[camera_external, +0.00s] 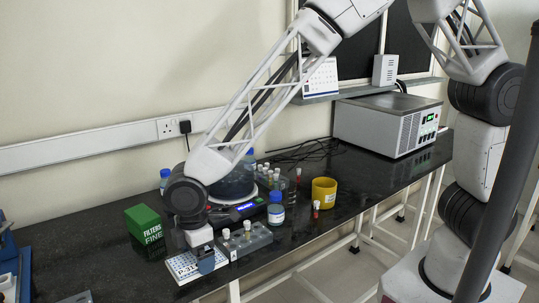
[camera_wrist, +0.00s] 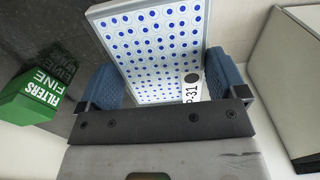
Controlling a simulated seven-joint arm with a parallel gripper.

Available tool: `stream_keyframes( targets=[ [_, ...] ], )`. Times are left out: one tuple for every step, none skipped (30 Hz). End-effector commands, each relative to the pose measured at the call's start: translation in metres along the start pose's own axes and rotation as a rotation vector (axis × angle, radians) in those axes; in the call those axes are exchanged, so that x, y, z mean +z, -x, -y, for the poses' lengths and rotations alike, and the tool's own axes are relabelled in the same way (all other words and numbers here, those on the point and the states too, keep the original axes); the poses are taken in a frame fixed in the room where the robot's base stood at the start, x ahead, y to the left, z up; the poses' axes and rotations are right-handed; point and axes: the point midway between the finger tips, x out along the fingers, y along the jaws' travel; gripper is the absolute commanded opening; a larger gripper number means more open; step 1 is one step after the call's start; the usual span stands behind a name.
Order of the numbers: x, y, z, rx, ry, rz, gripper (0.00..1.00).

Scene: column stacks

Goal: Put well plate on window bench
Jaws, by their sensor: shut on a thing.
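The well plate (camera_external: 182,267) is a flat white plate with rows of blue dots. It is at the front left of the dark bench (camera_external: 85,253), and I cannot tell whether it touches the top. My gripper (camera_external: 205,261) is shut on the well plate. In the wrist view the plate (camera_wrist: 150,45) sits between the two blue fingers of the gripper (camera_wrist: 156,84), with a label reading P-31 at its near edge. The dark bench runs along the wall to below the window at the right, and my arm hides part of it.
A green filters box (camera_external: 145,222) stands left of the plate. A grey tube rack (camera_external: 246,240) is close on its right, with a blue-capped bottle (camera_external: 276,212) and a yellow pot (camera_external: 324,192) beyond. A grey instrument (camera_external: 388,122) stands at the far right.

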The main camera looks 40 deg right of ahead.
Motion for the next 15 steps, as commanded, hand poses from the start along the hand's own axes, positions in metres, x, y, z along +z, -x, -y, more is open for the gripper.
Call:
stream_keyframes(
  targets=[
    [0.000,0.000,0.000,0.000,0.000,0.000,0.65],
    [0.000,0.000,0.000,0.000,0.000,0.000,0.65],
    [0.000,0.000,0.000,0.000,0.000,0.000,0.65],
    [0.000,0.000,0.000,0.000,0.000,0.000,0.65],
    [0.000,0.000,0.000,0.000,0.000,0.000,0.65],
    [0.000,0.000,0.000,0.000,0.000,0.000,0.65],
    [0.000,0.001,0.000,0.000,0.000,0.000,0.65],
    [0.000,0.001,0.000,0.000,0.000,0.000,0.65],
    [0.000,0.002,0.000,0.000,0.000,-0.001,0.65],
    [0.000,0.004,0.000,0.000,0.000,-0.001,0.65],
    [0.000,0.005,0.000,0.001,0.000,-0.001,0.65],
    [0.000,0.009,0.000,0.001,0.000,-0.002,0.65],
    [-0.001,0.012,0.000,0.001,0.000,-0.002,0.65],
    [-0.001,0.016,0.000,0.002,0.000,-0.003,0.65],
    [-0.001,0.021,0.000,0.002,0.000,-0.003,0.65]
  ],
)
